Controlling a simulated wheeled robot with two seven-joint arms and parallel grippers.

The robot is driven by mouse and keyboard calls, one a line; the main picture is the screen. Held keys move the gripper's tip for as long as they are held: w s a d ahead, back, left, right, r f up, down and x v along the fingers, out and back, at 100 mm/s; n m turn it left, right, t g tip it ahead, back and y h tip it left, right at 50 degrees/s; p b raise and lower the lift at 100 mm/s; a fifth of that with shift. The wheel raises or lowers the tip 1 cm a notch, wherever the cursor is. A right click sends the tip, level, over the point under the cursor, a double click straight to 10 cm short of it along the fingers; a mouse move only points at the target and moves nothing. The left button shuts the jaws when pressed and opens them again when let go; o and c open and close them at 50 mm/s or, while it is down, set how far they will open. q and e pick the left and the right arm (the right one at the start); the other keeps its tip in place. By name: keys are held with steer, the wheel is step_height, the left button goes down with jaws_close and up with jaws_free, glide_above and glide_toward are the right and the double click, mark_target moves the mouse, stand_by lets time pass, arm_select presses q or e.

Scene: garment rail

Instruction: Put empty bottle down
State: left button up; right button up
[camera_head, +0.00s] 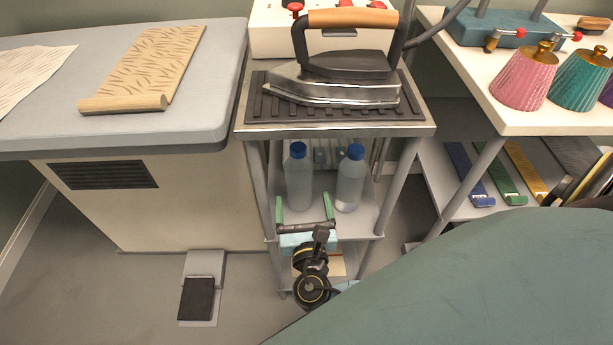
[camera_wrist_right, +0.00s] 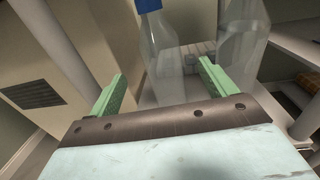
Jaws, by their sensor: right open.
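Two clear bottles with blue caps stand upright on the middle shelf (camera_head: 327,219) of the ironing cart: a left bottle (camera_head: 299,180) and a right bottle (camera_head: 350,182). My right gripper (camera_head: 304,206) is open and empty in front of the shelf, its green fingers spread toward the bottles. In the right wrist view, the left bottle (camera_wrist_right: 163,55) shows beyond the gap between the fingers, and the right bottle (camera_wrist_right: 241,38) shows beyond the right finger. My left gripper is not in view.
An iron (camera_head: 345,75) rests on a ribbed mat on the cart top, above the bottles. The cart legs (camera_head: 258,185) flank the shelf. A padded ironing table (camera_head: 130,80) stands left. A white shelf unit with thread cones (camera_head: 525,78) stands right. A pedal (camera_head: 198,298) lies on the floor.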

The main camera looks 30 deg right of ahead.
steer(key=s+d+f+m+g, duration=0.1)
steer(key=m, duration=0.2)
steer(key=s+d+f+m+g, duration=0.1)
steer(key=m+g, duration=0.1)
steer(key=m, duration=0.1)
steer(key=s+d+f+m+g, duration=0.1)
steer(key=m+g, duration=0.1)
steer(key=shift+s+d+f+m+h, duration=0.2)
steer(key=shift+s+m+h, duration=0.1)
steer(key=shift+m, duration=0.1)
steer(key=s+a+f+m+g+y, duration=0.1)
steer(key=s+m+g+y, duration=0.3)
steer(key=m, duration=0.6)
steer(key=s+a+f+m+g+y, duration=0.1)
steer(key=s+a+m+g+y, duration=0.1)
steer(key=s+m, duration=0.5)
steer(key=m+g+y, duration=0.1)
steer(key=m+y, duration=0.1)
steer(key=shift+s+a+f+m+g+y, duration=0.25)
steer(key=shift+s+m+g+y, duration=0.15)
